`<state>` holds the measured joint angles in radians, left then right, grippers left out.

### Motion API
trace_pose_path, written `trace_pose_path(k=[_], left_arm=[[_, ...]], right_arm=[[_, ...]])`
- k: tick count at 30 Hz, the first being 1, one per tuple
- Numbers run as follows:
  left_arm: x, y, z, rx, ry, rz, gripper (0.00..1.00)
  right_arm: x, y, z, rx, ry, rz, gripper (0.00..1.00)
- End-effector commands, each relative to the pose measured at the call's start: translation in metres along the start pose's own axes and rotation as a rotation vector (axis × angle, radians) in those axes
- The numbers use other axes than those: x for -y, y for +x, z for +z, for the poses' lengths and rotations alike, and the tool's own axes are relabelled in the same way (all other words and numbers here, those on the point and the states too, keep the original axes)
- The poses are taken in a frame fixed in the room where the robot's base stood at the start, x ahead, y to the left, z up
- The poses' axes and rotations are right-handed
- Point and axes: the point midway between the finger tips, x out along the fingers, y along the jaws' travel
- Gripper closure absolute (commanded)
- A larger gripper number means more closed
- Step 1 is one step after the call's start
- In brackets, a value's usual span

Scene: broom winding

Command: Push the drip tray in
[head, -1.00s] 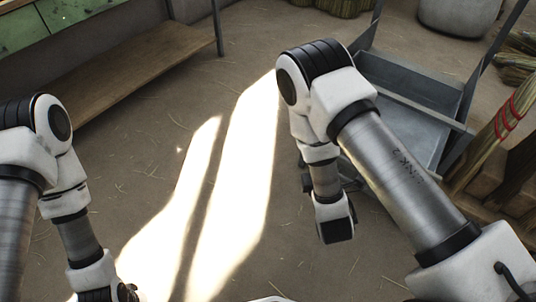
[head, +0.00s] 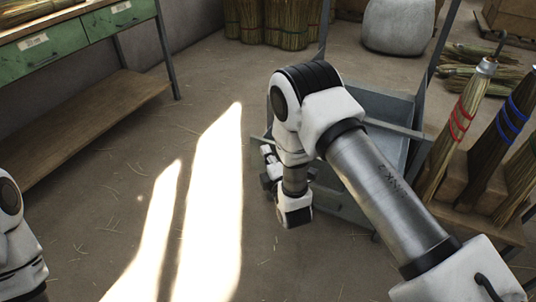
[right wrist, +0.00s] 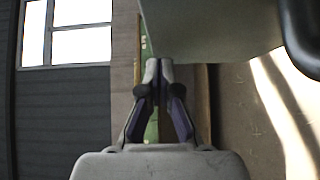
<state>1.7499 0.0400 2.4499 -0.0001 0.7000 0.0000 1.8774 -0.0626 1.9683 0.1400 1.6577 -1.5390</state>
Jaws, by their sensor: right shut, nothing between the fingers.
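A grey-blue metal tray (head: 385,106) sits low in a metal stand in the head view, partly hidden behind my right arm. I take it to be the drip tray; how far it sticks out is hidden. My right gripper (head: 268,166) is shut and empty, left of the stand and low over the floor. In the right wrist view its closed fingertips (right wrist: 160,66) are at the lower edge of a flat grey-green panel (right wrist: 215,30), likely part of the tray or stand. I cannot tell whether they touch. My left gripper is outside the head view; only its arm shows.
A bench with green drawers (head: 50,57) and a wooden lower shelf (head: 85,125) stands at the left. Brooms (head: 457,128) stand in a wooden rack at the right. A grey sack-like object (head: 398,25) is at the back. The sunlit floor in the middle is clear.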

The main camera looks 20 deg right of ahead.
Motion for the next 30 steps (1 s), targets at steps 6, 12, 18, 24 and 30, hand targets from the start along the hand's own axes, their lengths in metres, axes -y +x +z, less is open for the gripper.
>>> trace_pose_path(k=[6, 12, 18, 24, 30], left_arm=[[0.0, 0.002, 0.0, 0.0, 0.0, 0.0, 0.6], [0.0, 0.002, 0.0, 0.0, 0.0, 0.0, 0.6], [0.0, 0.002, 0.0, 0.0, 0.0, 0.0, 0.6], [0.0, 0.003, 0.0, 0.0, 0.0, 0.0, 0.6], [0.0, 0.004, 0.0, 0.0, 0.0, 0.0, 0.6]], right_arm=[[-0.001, 0.006, 0.005, -0.001, -0.001, 0.002, 1.0], [-0.001, 0.005, 0.005, -0.001, -0.001, 0.001, 1.0], [-0.001, 0.012, 0.013, 0.001, 0.001, 0.001, 1.0], [-0.001, 0.037, 0.039, 0.005, 0.002, 0.003, 1.0], [-0.001, 0.075, 0.078, 0.005, 0.0, 0.005, 1.0]])
